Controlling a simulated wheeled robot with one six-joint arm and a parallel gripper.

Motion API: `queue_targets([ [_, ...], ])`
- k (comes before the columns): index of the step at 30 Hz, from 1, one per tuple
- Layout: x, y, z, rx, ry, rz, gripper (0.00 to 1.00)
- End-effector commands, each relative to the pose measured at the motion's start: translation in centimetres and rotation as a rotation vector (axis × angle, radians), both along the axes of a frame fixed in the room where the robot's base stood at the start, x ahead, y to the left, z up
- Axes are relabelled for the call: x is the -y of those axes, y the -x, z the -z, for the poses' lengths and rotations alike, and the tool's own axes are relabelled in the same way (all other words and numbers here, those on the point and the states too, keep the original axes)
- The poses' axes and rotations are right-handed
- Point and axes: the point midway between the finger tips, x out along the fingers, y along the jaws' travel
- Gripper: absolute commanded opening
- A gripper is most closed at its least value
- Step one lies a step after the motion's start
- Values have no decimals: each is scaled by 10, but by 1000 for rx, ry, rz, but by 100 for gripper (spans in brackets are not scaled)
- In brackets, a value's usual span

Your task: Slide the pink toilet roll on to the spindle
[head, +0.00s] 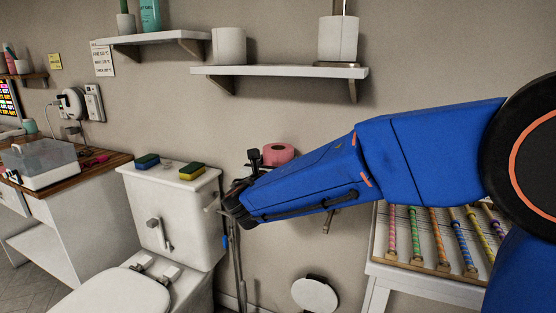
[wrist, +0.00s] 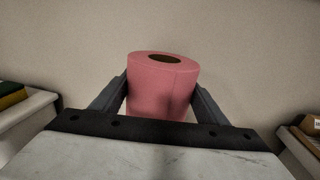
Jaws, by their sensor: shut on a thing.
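The pink toilet roll (wrist: 160,92) stands upright between the two fingers of my gripper (wrist: 160,90) in the wrist view, its hole facing up. My gripper is shut on its sides. In the head view the roll (head: 279,152) shows above my blue arm, in front of the wall; its lower part and the fingers are hidden. A thin upright rod (head: 344,6) rises above a white roll (head: 338,39) on the wall shelf. A small fitting (head: 329,219) shows below my arm; I cannot tell whether it or the rod is the spindle.
The wall shelf (head: 280,71) is above my arm and also bears another white roll (head: 229,46). A toilet cistern (head: 174,215) with two sponges is on the left. A rack of coloured rods (head: 418,240) is at the right. A round white lid (head: 315,294) is low in front.

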Motion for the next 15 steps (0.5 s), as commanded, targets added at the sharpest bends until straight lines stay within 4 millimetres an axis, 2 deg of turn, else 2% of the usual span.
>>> queue_targets([
  [5, 0, 0, 0, 0, 0, 0, 44],
  [6, 0, 0, 0, 0, 0, 0, 70],
  [9, 0, 0, 0, 0, 0, 0, 89],
  [15, 0, 0, 0, 0, 0, 0, 89],
])
